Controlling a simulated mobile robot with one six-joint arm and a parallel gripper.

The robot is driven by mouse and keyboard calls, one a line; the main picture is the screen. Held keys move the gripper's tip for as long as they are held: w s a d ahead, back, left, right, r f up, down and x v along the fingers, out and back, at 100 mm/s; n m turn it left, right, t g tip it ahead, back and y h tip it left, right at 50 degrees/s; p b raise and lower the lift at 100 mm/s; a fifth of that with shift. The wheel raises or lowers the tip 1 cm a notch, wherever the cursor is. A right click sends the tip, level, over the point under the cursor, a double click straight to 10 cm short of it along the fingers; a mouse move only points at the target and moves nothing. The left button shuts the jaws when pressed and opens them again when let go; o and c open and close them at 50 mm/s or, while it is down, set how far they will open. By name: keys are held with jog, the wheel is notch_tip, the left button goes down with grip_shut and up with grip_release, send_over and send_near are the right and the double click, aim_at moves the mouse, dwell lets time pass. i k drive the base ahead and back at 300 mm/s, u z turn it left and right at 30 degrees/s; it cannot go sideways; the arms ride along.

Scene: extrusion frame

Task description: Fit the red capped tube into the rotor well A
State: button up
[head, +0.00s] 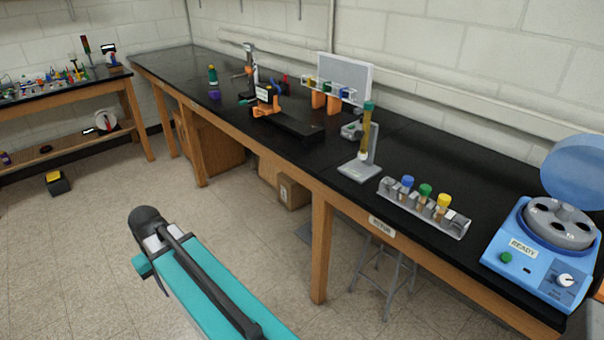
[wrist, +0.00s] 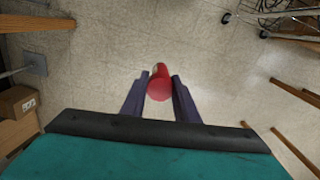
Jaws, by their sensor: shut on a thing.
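In the wrist view my gripper (wrist: 159,95) is shut on the red capped tube (wrist: 160,84). The red cap faces the camera between the two dark fingers, and the rest of the tube is mostly hidden behind it. The floor shows beneath. In the head view my teal arm reaches over the floor in front of the bench; the fingers and tube are not visible there. The blue centrifuge (head: 522,262) stands at the right end of the bench with its lid raised. Its grey rotor (head: 560,225) shows several dark wells; their letters are too small to read.
A clear rack (head: 425,213) with blue, green and yellow capped tubes stands left of the centrifuge on the black bench (head: 330,195). A grey stand (head: 362,168) holds a tall tube farther left. A stool (head: 383,270) is under the bench. The floor before it is open.

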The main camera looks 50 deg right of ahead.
aim_at(557, 221)
jog(key=u, duration=0.1)
jog(key=k, duration=1)
jog(key=z, duration=0.95)
